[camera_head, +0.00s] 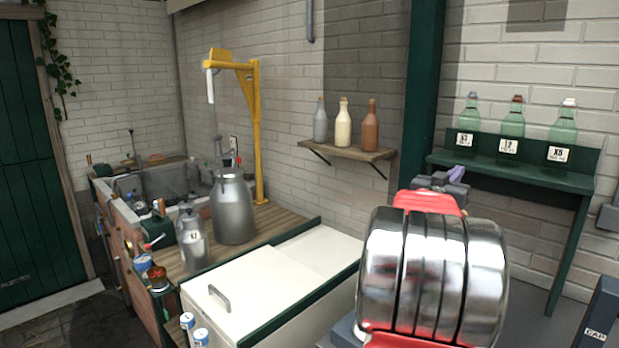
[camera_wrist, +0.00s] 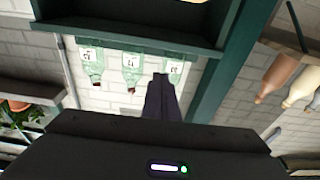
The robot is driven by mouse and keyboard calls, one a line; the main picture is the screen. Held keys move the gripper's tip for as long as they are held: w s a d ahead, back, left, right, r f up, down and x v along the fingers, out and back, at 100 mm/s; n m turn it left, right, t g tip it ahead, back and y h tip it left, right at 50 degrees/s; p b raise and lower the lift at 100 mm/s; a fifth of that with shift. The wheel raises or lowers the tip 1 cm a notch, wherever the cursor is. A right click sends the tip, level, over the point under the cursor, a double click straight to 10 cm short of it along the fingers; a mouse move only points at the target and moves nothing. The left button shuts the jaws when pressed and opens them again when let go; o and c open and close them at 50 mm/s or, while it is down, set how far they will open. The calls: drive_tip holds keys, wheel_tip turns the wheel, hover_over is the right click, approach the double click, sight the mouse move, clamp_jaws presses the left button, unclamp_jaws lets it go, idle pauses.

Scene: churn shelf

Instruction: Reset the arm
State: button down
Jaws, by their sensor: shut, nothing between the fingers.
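My gripper (camera_wrist: 162,80) shows in the wrist view as two dark fingers pressed together, with nothing between them. In the head view its purple fingertips (camera_head: 458,172) show in front of the green shelf's left part. The wrist view is upside down. Three green bottles with white labels stand on the green shelf (camera_head: 500,171): left (camera_head: 468,113), middle (camera_head: 513,122) and right (camera_head: 563,128).
A wooden shelf (camera_head: 345,152) holds a grey, a cream and a brown bottle. A green post (camera_head: 423,90) stands between the shelves. A white chest (camera_head: 270,275), metal churns (camera_head: 233,210), a yellow hoist (camera_head: 257,130) and a sink (camera_head: 170,180) are at the left. Open air surrounds the fingers' sides.

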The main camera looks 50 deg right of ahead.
drive_tip(key=w+a+f+n+t+y, duration=0.1)
drive_tip(key=w+a+n+t+y, duration=0.65)
drive_tip(key=w+a, duration=1.2)
drive_tip(key=w+a+f+n+t+y, duration=0.2)
drive_tip(key=w+a, duration=0.1)
drive_tip(key=a, duration=0.7)
drive_tip(key=w+a+f+n+t+y, duration=0.2)
drive_tip(key=w+a+f+y, duration=0.15)
drive_tip(key=a, duration=0.75)
drive_tip(key=s+a+f+n+g+y, duration=0.1)
drive_tip(key=s+a+f+n+y, duration=0.15)
drive_tip(key=a, duration=0.75)
drive_tip(key=s+a+f+n+g+y, duration=0.1)
drive_tip(key=s+a+f+y, duration=0.2)
drive_tip(key=a, duration=0.7)
drive_tip(key=s+a+f+n+g, duration=0.1)
drive_tip(key=s+a+f+g, duration=0.1)
drive_tip(key=s+a+f, duration=0.3)
drive_tip(key=s+a+f+n+g+y, duration=0.1)
drive_tip(key=s+a+f, duration=0.4)
drive_tip(key=s, duration=0.5)
drive_tip(key=shift+a+f+n+g, duration=0.2)
drive_tip(key=shift+a+n+g, duration=0.25)
drive_tip(key=shift+a, duration=0.3)
